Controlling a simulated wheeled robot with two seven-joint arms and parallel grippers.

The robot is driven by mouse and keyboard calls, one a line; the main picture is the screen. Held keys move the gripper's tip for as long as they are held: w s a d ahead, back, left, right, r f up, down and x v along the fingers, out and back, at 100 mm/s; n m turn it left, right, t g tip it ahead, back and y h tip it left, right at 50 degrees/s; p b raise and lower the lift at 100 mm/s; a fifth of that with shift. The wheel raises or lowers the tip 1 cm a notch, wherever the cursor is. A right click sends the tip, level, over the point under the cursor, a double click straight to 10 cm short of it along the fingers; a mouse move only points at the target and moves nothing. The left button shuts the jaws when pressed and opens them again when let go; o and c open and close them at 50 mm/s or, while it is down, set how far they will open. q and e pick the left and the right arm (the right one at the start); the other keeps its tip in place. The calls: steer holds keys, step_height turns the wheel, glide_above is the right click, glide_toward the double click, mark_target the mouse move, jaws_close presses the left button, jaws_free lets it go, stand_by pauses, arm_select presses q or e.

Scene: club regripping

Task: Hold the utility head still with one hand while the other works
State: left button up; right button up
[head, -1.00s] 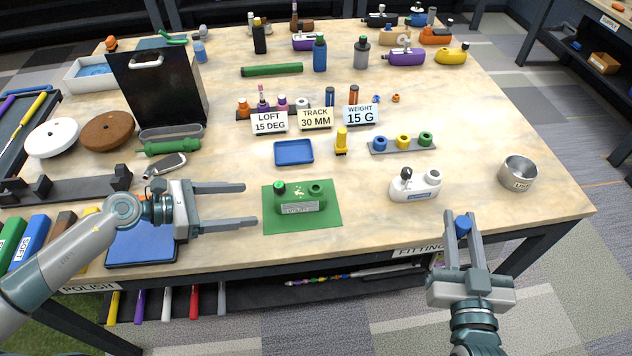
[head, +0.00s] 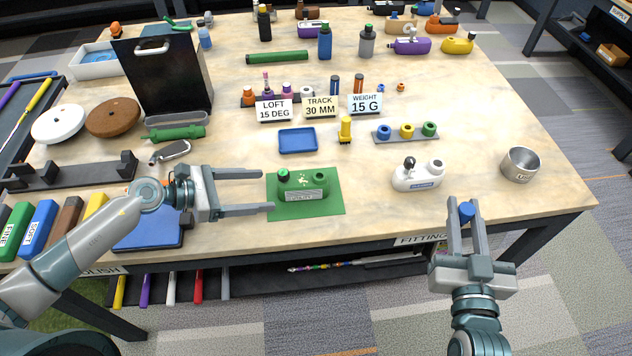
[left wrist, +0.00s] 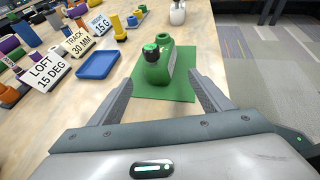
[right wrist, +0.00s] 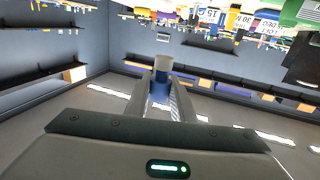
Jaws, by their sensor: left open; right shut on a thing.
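The green utility head (head: 303,187), labelled UTILITY, sits upright on a green mat (head: 325,209) near the table's front edge. It has two round sockets on top, the left one dark with a bright green top. My left gripper (head: 267,191) is open and empty just left of the head, its fingertips at the mat's left edge. In the left wrist view the head (left wrist: 158,66) stands ahead between the open fingers, apart from them. My right gripper (head: 464,203) is shut on a small blue cylinder (head: 466,211) in front of the table edge; it also shows in the right wrist view (right wrist: 160,90).
A white head (head: 417,178) and a steel cup (head: 521,164) stand to the right. A blue tray (head: 298,140), a yellow piece (head: 345,130) and a rack of coloured rings (head: 405,133) lie behind. A blue pad (head: 150,232) lies under my left arm.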

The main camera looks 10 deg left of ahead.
mark_target(288, 188)
arm_select(q)
steer(key=shift+p+x, duration=0.35)
steer(key=shift+x, duration=4.05)
arm_select(e)
steer(key=shift+r, duration=0.45)
arm_select(q)
steer(key=c, duration=1.3)
arm_select(e)
steer(key=w+a+n+g+y, duration=0.1)
steer(key=w+a+n+y, duration=0.1)
steer(key=a, duration=0.8)
steer(key=w+a+f+n+y, duration=0.1)
steer(key=w+a+n+y, duration=0.1)
steer(key=w+a+y, duration=0.2)
steer(key=w+a+f+n+g+y, duration=0.1)
steer(key=w+a, duration=0.6)
steer(key=a, duration=1.1)
steer(key=shift+w+a+n+g+y, duration=0.2)
steer(key=shift+w+n+g+y, duration=0.25)
steer(key=shift+y, duration=0.45)
steer(key=shift+s+t, duration=0.1)
steer(key=shift+t, duration=0.15)
